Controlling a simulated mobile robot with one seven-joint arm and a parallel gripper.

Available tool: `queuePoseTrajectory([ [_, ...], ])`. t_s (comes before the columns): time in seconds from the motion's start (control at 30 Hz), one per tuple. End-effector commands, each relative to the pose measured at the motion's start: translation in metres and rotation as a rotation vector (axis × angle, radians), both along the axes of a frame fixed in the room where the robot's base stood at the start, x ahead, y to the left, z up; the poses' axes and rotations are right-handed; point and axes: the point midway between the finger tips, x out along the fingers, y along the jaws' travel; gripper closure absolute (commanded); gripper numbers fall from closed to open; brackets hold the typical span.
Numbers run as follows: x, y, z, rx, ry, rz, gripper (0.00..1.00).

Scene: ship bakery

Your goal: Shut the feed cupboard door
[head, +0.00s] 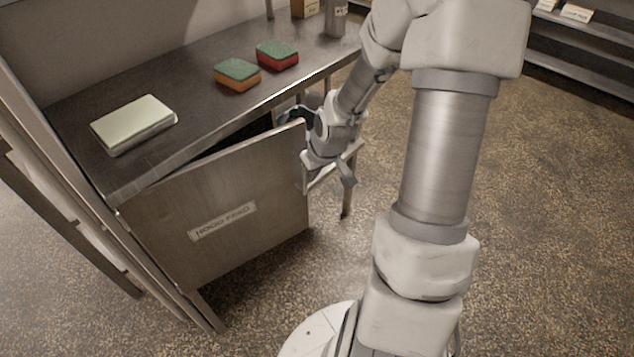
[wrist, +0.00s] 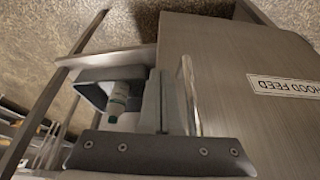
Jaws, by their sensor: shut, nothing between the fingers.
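The feed cupboard door (head: 225,205) is a brushed-metal panel labelled "HOOD FEED", standing ajar below the counter. Its free edge is at the right, with a dark gap above it. In the wrist view the door (wrist: 225,80) fills the upper right, with a pale bar handle (wrist: 190,95) near its edge. My gripper (head: 345,182) is at the door's free edge in the head view. In the wrist view its fingers (wrist: 163,98) are together, just left of the handle. I cannot tell whether they touch the door. Most of the cupboard's inside is hidden.
The metal counter (head: 190,88) holds a pale green-topped block (head: 135,124), a green-and-orange sponge (head: 237,74) and a green-and-red sponge (head: 277,55). A metal canister (head: 336,18) stands farther back. Speckled floor (head: 560,220) is clear at the right.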

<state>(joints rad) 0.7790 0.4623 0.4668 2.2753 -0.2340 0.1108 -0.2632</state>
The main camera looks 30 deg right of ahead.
Motion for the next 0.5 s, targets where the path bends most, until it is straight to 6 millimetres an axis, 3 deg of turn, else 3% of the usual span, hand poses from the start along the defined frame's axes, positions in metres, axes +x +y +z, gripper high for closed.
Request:
queuePoseTrajectory([
  [0.37,0.002,0.000,0.001,0.000,0.000,0.002,1.00],
  [0.5,0.017,0.002,0.003,0.002,-0.001,0.038,1.00],
])
